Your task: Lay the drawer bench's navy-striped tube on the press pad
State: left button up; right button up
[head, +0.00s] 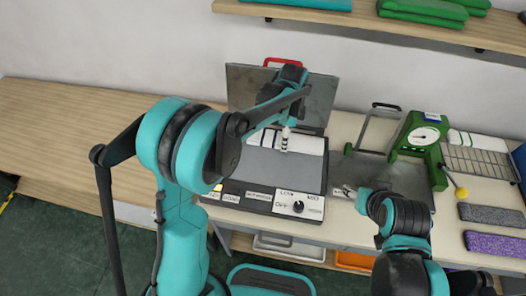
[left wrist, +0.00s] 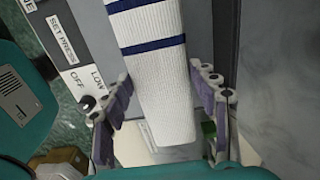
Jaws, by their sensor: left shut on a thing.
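The navy-striped tube (left wrist: 158,75) is white knit with dark blue bands and lies between the fingers of my left gripper (left wrist: 164,98) in the left wrist view. In the head view my left gripper (head: 285,140) is shut on the tube (head: 306,144), over the back part of the grey press pad (head: 262,167). Whether the tube touches the pad cannot be told. The press lid (head: 318,98) stands raised behind it. My right gripper (head: 348,191) is low, right of the press, apparently empty; its jaw opening is too small to read.
The press's control panel (head: 262,198) has a knob and labels along the front. To the right stand a grey tray (head: 395,177), a green dial device (head: 420,138), a wire rack (head: 480,162) and grey and purple folded pieces (head: 495,243). The bench at left (head: 60,120) is clear.

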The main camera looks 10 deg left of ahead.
aim_at(265, 139)
pick_arm(q)
jog(key=a+f, duration=0.1)
jog(key=a, duration=0.1)
jog(key=s+a+f+b, duration=0.1)
jog(key=a+f, duration=0.2)
jog(key=a, duration=0.2)
jog(key=shift+s+f, duration=0.15)
notch_tip(265, 139, down, 4)
jog(key=shift+f+b, duration=0.1)
jog(key=shift+b, duration=0.7)
jog(key=o, duration=0.9)
